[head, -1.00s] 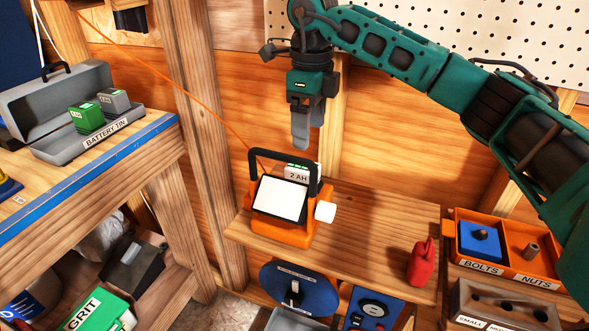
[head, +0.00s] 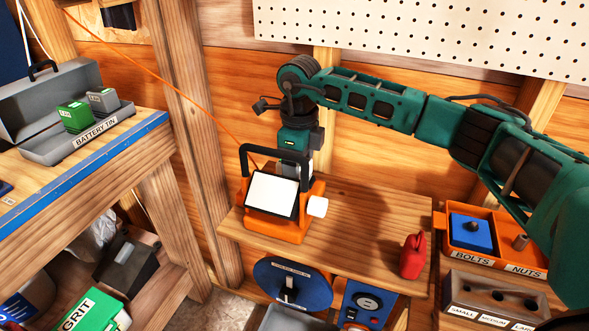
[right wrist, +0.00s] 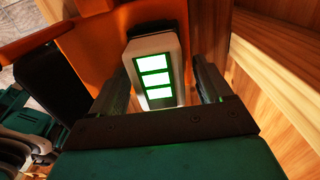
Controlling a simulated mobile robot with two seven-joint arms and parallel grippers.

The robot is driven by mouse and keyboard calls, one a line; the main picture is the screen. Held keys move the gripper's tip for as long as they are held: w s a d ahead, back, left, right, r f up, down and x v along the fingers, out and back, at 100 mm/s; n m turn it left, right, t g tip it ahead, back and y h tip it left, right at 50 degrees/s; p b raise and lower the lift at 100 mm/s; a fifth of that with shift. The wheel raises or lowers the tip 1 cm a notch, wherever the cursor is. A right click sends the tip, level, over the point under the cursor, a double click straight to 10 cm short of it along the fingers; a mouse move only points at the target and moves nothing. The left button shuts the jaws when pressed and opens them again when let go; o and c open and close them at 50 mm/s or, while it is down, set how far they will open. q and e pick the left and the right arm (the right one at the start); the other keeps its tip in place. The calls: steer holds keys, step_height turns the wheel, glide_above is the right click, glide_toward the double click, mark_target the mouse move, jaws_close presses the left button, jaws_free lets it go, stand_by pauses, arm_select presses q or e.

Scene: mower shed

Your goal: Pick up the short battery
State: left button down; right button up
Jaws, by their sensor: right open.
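A pale battery (right wrist: 158,50) with three lit green-edged bars sits in the orange charger (head: 279,232), which has a black handle and a white sloped panel. In the right wrist view the open fingers of my right gripper (right wrist: 162,80) are on either side of the battery's end; I cannot tell whether they touch it. In the head view my right gripper (head: 297,165) points down behind the handle, which partly hides its fingers and the battery. My left gripper is not in view.
The charger stands on a wooden shelf (head: 355,225) with a red can (head: 413,257) at its right. An open battery tin (head: 55,155) holds a green and a grey battery on the left bench. An orange bin (head: 487,262) is at right. An orange cord runs to the charger.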

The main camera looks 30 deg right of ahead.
steer(key=c, duration=1.2)
steer(key=shift+o, duration=0.2)
step_height(320, 180, up, 10)
steer(key=shift+r, duration=0.1)
